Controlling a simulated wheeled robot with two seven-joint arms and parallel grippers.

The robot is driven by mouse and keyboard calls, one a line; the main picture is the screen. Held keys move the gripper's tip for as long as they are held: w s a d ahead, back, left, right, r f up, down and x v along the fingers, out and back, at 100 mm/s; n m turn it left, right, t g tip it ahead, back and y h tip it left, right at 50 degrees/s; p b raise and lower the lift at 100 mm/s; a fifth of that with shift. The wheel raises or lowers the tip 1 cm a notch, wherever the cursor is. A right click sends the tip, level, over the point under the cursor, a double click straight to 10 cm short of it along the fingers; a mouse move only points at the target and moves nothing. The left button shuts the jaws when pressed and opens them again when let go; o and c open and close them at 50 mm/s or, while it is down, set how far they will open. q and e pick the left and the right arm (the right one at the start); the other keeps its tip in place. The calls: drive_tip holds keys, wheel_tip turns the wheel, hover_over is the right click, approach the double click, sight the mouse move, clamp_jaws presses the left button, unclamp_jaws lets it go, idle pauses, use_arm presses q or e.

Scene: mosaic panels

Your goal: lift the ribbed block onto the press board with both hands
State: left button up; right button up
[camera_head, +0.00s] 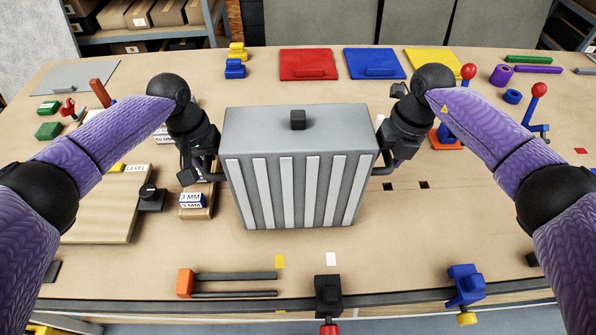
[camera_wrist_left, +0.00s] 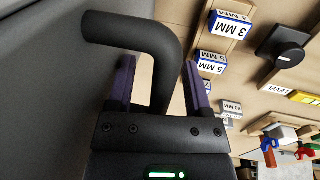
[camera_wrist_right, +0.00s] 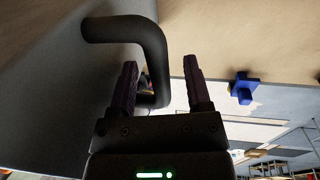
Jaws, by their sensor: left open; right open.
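The ribbed block (camera_head: 298,135) is a big grey box with pale vertical ribs on its front and a small black knob on top. It stands upright at the middle of the table, with a dark bent handle on each side. My left gripper (camera_head: 208,174) is open at the left handle, which shows between its fingers in the left wrist view (camera_wrist_left: 165,60). My right gripper (camera_head: 388,160) is open at the right handle, which shows partly behind one finger in the right wrist view (camera_wrist_right: 150,45). I cannot tell for sure which panel is the press board.
A wooden board (camera_head: 95,225) lies at the left, with labelled blocks (camera_head: 193,200) beside it. Red (camera_head: 308,62), blue (camera_head: 374,62) and yellow (camera_head: 432,60) panels lie at the back. Clamps (camera_head: 328,295) line the front edge. Table right of the block is mostly clear.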

use_arm(q)
drive_tip(key=c, duration=0.9)
use_arm(e)
clamp_jaws()
use_arm(q)
clamp_jaws()
drive_tip(key=shift+r, duration=0.1)
use_arm(e)
drive_tip(key=shift+r, duration=0.1)
